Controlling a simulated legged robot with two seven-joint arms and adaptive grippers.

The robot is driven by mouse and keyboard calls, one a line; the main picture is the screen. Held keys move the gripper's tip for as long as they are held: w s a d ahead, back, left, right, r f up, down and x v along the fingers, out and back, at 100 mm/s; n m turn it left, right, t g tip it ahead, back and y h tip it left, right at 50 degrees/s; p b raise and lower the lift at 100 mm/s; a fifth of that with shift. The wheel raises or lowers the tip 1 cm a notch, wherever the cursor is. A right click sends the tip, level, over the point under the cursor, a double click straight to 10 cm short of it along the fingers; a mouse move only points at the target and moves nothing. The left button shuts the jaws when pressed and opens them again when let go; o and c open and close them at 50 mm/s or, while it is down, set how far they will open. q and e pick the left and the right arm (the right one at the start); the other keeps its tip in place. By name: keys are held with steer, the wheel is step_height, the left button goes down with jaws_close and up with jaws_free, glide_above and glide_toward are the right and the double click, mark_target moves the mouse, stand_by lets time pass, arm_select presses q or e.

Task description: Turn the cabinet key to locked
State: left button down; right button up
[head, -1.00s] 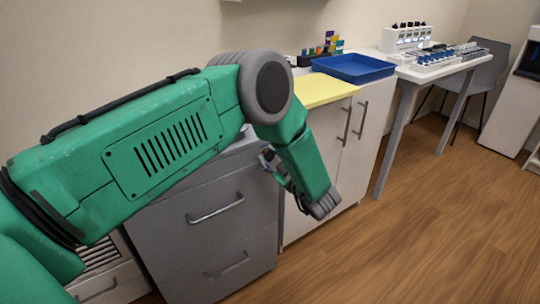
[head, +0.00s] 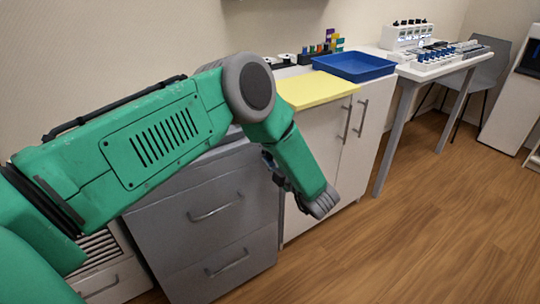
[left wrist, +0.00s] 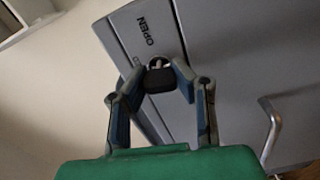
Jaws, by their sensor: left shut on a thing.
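The grey cabinet (head: 215,225) with drawers stands below my left arm in the head view. In the left wrist view, a key with a black head (left wrist: 160,79) sits at a round metal lock on the cabinet's grey face. My left gripper (left wrist: 161,70) is shut on the key's head, one finger on each side. The word OPEN is printed beside the lock; a second label is mostly hidden by a finger. Which mark the key points to cannot be told. In the head view the left gripper (head: 273,167) is mostly behind my green arm, and the key is hidden.
A drawer handle (left wrist: 270,130) sticks out to the right of the gripper. A white cupboard (head: 318,150) with a yellow sheet (head: 310,90) and a blue tray (head: 354,66) on top stands beside the grey cabinet. The wooden floor at right is clear.

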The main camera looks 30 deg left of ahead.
arm_select(q)
steer(key=shift+s+f+n, duration=0.15)
steer(key=shift+f+n, duration=0.1)
steer(key=shift+n, duration=0.35)
steer(key=shift+f, duration=0.1)
steer(key=c, duration=1.4)
jaws_free()
steer(key=shift+c, duration=0.2)
steer(key=shift+o, duration=0.9)
steer(key=shift+r, duration=0.2)
steer(key=shift+d, duration=0.25)
steer(key=v, duration=1.1)
steer(key=shift+s+d, duration=0.15)
steer(key=shift+d, duration=0.1)
